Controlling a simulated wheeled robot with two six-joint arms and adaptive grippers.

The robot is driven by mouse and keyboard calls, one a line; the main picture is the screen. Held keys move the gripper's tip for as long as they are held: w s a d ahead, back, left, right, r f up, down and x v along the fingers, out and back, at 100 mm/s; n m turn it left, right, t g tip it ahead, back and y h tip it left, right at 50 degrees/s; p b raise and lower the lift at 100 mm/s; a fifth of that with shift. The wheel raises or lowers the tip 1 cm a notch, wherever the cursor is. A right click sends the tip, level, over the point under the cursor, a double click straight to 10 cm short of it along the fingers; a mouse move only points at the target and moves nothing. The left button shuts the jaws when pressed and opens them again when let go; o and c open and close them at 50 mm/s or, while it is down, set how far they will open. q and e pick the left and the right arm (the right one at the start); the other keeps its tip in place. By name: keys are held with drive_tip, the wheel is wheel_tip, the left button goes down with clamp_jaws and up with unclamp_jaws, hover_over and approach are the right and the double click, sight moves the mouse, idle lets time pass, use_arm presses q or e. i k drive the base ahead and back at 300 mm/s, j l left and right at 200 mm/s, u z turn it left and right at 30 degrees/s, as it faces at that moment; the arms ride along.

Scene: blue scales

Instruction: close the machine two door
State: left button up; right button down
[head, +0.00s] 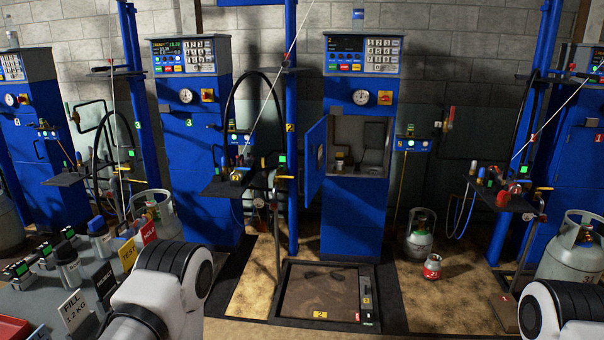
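Machine two (356,218) is a tall blue cabinet at the centre of the head view, with a keypad panel on top and a round gauge below it. Its blue door (314,160) stands open, swung out on the left side of the cabinet. The opening shows a grey inner compartment (376,130) with small items in it. My left and right arm links show at the bottom left and bottom right, below and in front of the machine. Neither gripper is in the picture.
A floor scale (320,314) marked 2 lies before the machine. A blue post (291,150) and a shelf with valves (238,184) stand left of the door. A cluttered counter (35,300) fills the lower left.

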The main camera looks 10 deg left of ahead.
sight(315, 171)
drive_tip(key=i+u, duration=0.1)
drive_tip(key=i, duration=0.5)
drive_tip(key=i+l+u, duration=0.15)
drive_tip(key=i, duration=0.45)
drive_tip(key=i+l+u, duration=0.1)
drive_tip(key=i, duration=0.5)
drive_tip(key=l, duration=0.1)
